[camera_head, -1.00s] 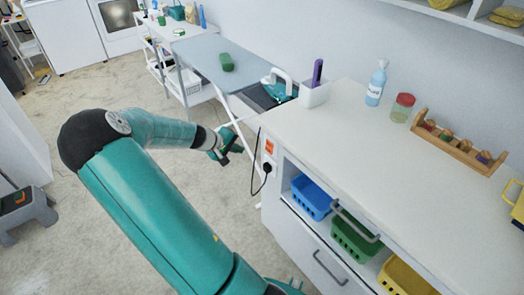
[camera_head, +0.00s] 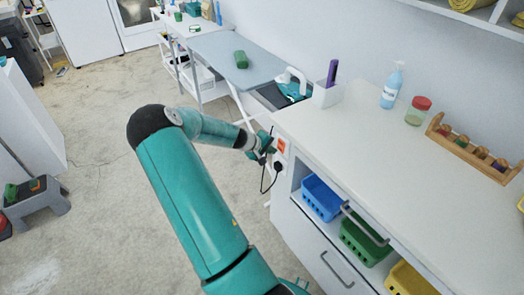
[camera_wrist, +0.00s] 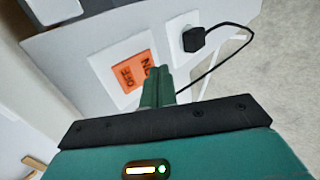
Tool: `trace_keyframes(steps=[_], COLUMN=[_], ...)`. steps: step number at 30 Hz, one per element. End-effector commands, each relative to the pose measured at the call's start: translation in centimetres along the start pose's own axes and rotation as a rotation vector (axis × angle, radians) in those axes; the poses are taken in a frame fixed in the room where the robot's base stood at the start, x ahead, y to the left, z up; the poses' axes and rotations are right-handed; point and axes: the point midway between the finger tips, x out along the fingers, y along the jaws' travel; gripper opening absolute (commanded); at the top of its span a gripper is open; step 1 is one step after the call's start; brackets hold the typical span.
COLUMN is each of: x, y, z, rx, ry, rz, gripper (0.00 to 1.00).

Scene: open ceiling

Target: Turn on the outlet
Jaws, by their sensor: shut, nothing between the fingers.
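The outlet switch is an orange rocker (camera_wrist: 131,66) marked ON and OFF on a white plate, on the end panel of the white counter. It also shows in the head view as a small orange patch (camera_head: 281,146). Beside it is a white socket with a black plug (camera_wrist: 194,39) and a cord. My gripper (camera_wrist: 158,80) is shut and empty, its green fingertips in front of the lower edge of the switch plate. In the head view my gripper (camera_head: 266,152) is just left of the switch. I cannot tell whether the fingertips touch it.
The black cord (camera_wrist: 222,62) runs from the plug near my gripper. An ironing board (camera_head: 225,58) with an iron (camera_head: 292,85) stands behind. The counter (camera_head: 345,130) holds a bottle and a jar, with baskets below. A grey step stool (camera_head: 38,203) stands at left on open floor.

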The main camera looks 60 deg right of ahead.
Motion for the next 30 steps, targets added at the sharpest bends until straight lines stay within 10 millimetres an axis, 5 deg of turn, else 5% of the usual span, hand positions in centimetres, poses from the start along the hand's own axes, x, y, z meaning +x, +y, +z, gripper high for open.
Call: trace_keyframes(steps=[17, 30], x=[1.6, 1.1], y=[1.0, 1.4], z=[0.0, -0.1], rx=[-0.002, 0.0], ry=[0.0, 0.002], rz=[0.0, 0.0], gripper=[0.0, 0.0])
